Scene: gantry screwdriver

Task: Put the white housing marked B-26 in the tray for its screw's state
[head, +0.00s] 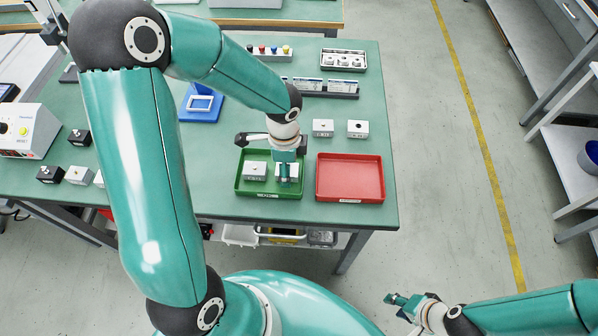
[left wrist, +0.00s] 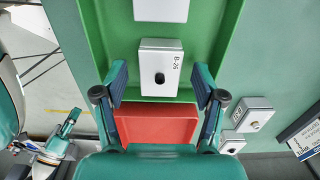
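The white housing marked B-26 (left wrist: 176,58) sits in the green tray, label readable in the left wrist view; its top shows a dark opening. In the head view this housing (head: 294,172) is partly hidden by my left gripper (head: 286,178). The left gripper's fingers (left wrist: 160,98) are spread wider than the housing, just above it and not closed on it. The green tray (head: 240,185) also holds another white housing (head: 255,170). The red tray (head: 350,178), to its right, is empty. My right gripper (head: 405,304) is away from the table, empty, its fingers seemingly apart.
Two more white housings (head: 323,127) (head: 357,128) stand behind the red tray. Behind them are a labelled rack (head: 328,88) and a grey parts tray (head: 343,60). A blue fixture (head: 201,103) and several dark blocks are to the left. The table's right edge is clear.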

